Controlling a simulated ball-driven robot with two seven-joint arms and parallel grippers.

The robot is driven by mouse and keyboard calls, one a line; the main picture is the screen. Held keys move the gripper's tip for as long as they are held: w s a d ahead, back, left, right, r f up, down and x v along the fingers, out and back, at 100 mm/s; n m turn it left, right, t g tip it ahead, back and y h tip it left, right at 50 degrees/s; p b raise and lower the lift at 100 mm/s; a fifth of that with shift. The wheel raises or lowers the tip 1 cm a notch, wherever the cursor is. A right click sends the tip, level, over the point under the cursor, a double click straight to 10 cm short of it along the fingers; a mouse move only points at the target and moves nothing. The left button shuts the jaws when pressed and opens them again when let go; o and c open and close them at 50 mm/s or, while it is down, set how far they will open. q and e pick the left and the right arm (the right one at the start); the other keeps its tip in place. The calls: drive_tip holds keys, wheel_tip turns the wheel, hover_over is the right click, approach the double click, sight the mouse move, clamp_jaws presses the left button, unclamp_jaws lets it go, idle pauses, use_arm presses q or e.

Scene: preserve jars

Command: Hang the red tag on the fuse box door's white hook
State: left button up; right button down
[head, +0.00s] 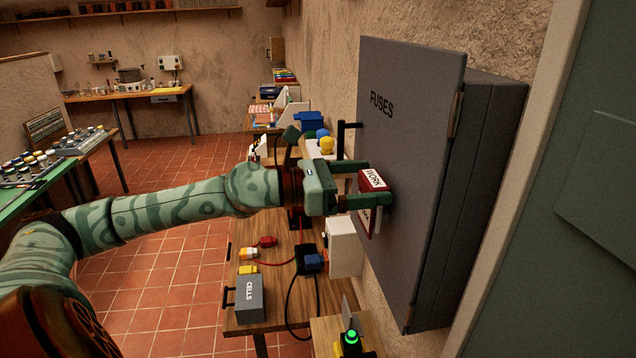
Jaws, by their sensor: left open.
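The red tag (372,180), with white lettering that includes WORK, is at the front face of the grey fuse box door (412,110), which is marked FUSES. Its lower part shows below the finger. My left gripper (375,184) is open, with its fingers above and below the upper part of the tag, close to the door. I cannot tell whether the tag touches the door or hangs from anything. The white hook cannot be made out; the tag and fingers cover that part of the door. My right gripper is not in view.
A black handle (346,138) sticks out from the door's far edge, just beyond the gripper. Below is a wooden bench with a grey CELLS box (249,299), cables and a red connector (266,241). A green-lit button (351,338) is at the bottom. Open tiled floor lies left.

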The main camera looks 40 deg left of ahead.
use_arm(q)
drive_tip(key=shift+s+a+f+b, duration=0.4)
drive_tip(key=shift+s+a+b, duration=0.35)
drive_tip(key=shift+b, duration=0.5)
drive_tip(key=shift+s+a+b, duration=0.15)
drive_tip(key=shift+s+b, duration=0.05)
drive_tip(key=shift+b, duration=0.2)
drive_tip(key=b+v, duration=0.2)
drive_tip(key=v, duration=1.1)
drive_tip(key=shift+s+a+r, duration=0.2)
drive_tip(key=shift+s+r, duration=0.05)
drive_tip(key=shift+r, duration=0.15)
